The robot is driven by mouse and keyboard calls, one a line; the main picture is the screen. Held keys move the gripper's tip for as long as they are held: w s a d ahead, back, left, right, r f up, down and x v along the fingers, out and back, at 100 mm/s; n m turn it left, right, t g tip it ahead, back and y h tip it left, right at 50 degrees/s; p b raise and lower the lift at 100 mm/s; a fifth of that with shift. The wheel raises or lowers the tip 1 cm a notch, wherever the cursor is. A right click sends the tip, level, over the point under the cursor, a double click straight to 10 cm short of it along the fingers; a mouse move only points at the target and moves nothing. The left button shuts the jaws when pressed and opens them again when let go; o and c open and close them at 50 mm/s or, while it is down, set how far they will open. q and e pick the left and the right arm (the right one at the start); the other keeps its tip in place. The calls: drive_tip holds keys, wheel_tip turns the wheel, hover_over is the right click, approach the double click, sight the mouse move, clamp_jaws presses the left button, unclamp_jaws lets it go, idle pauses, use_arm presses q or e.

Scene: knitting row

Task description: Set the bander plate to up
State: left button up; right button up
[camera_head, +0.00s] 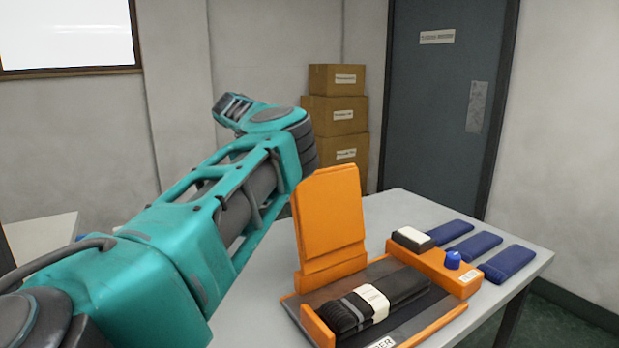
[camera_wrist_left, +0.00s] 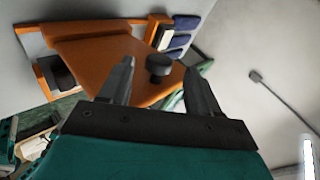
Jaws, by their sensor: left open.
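The bander plate (camera_head: 332,222) is an orange panel. In the head view it stands nearly upright at the back left edge of the bander (camera_head: 312,318). In the left wrist view the plate (camera_wrist_left: 90,62) fills the middle, with a dark round knob (camera_wrist_left: 158,69) on its face. My left gripper (camera_wrist_left: 157,64) is open, its two fingers on either side of the knob. Whether they touch it I cannot tell. The head view shows my left arm, but its fingers are hidden. A black folded bundle with a pale band (camera_head: 400,289) lies on the bander bed. My right gripper is not in view.
An orange block with a blue knob (camera_head: 453,260) stands at the bander's right end. Three dark blue folded pieces (camera_head: 473,247) lie to its right on the grey table (camera_head: 392,207). Stacked cardboard boxes (camera_head: 335,115) and a dark door (camera_head: 440,100) are behind.

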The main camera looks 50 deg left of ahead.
use_arm(q)
drive_tip(key=v, duration=0.7)
idle(0.5)
